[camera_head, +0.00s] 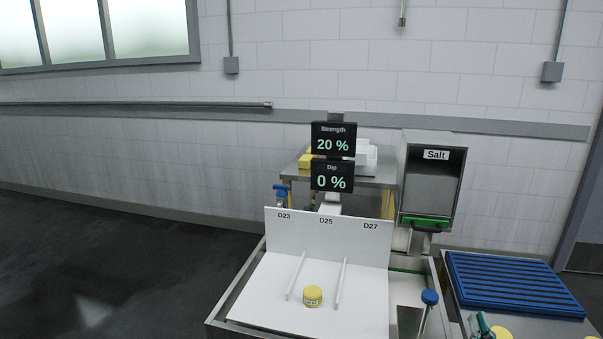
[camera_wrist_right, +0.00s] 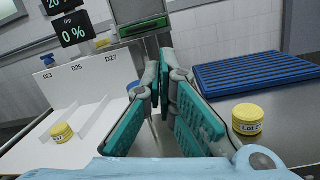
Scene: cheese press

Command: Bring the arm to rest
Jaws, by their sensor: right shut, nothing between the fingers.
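My right gripper (camera_head: 484,326) shows only in part at the bottom right edge of the head view. In the right wrist view its teal-padded fingers (camera_wrist_right: 161,72) are shut at the tips with nothing between them. It is over the steel table, apart from both cheeses. A yellow cheese wheel (camera_head: 313,296) stands in the middle lane, under D25, of the white divided board (camera_head: 262,290); it also shows in the wrist view (camera_wrist_right: 61,133). A second yellow wheel with a lot label (camera_wrist_right: 248,119) stands on the steel table to the right of the fingers. My left gripper is not in view.
A blue slatted rack (camera_head: 510,282) lies on the steel table at right. The salt dispenser (camera_head: 431,180) stands behind the board. Displays (camera_head: 333,139) read Strength 20 % and Dip 0 %. A blue knob (camera_head: 430,298) stands upright near the gripper. The floor at left is clear.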

